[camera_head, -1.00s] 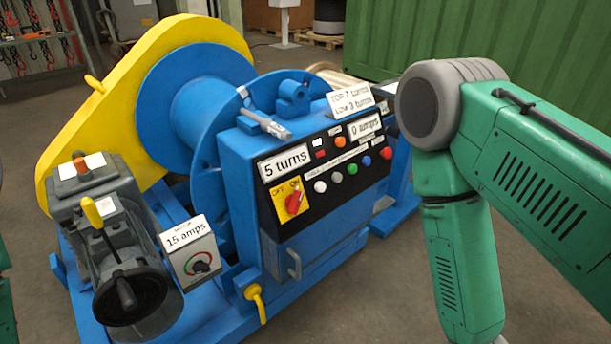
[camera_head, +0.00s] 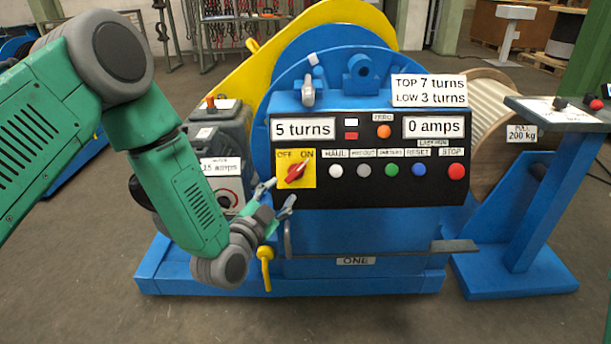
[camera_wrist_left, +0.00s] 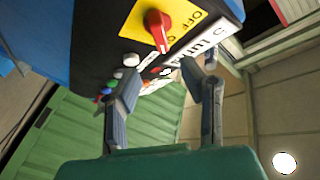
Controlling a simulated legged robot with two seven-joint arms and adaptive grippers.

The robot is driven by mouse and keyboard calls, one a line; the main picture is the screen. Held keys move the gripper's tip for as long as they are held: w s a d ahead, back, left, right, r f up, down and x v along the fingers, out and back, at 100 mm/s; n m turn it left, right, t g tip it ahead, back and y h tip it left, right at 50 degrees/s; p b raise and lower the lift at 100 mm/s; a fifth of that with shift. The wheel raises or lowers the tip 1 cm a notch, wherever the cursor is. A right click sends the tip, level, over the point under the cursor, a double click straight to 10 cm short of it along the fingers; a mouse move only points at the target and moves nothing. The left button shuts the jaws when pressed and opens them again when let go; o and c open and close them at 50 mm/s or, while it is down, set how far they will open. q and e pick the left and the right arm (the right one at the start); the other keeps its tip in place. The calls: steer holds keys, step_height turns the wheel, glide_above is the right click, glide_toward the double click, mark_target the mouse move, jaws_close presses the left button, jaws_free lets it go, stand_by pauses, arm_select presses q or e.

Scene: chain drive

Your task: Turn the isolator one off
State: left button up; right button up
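The isolator is a red rotary knob (camera_head: 295,172) on a yellow plate (camera_head: 283,182) marked OFF and ON, at the left of the black panel on the blue box labelled ONE. Its handle tilts up right, towards ON. It also shows at the top of the left wrist view, as a red knob (camera_wrist_left: 158,26) on yellow. My left gripper (camera_head: 283,192) is just below the plate, fingers apart and empty, pointing up towards the knob; I see no contact. In the wrist view my open left gripper (camera_wrist_left: 162,72) is below the knob. My right gripper is out of view.
A row of buttons (camera_head: 391,171) lies right of the isolator. A blue stand (camera_head: 530,215) is at the right. Open floor lies in front.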

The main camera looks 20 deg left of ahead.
mark_target(298, 172)
arm_select(q)
steer(key=w, duration=0.2)
steer(key=w+b, duration=0.1)
steer(key=w, duration=0.1)
steer(key=w+a+b, duration=0.1)
steer(key=w, duration=0.2)
steer(key=shift+w+a+f, duration=0.1)
steer(key=shift+f, duration=0.2)
steer(key=w+d, duration=0.1)
steer(key=d, duration=0.1)
steer(key=w+d, duration=0.1)
steer(key=shift+w+d+r, duration=0.25)
steer(key=shift+w, duration=0.1)
steer(key=shift+w+d+r+b, duration=0.1)
steer(key=shift+d+b, duration=0.1)
steer(key=shift+b, duration=0.1)
steer(key=shift+a+f, duration=0.25)
steer(key=shift+a, duration=0.95)
steer(key=shift+a+f, duration=0.1)
steer(key=shift+a, duration=0.15)
jaws_close()
steer(key=shift+d+r, duration=0.3)
steer(key=shift+d, duration=0.5)
steer(key=shift+a, duration=0.2)
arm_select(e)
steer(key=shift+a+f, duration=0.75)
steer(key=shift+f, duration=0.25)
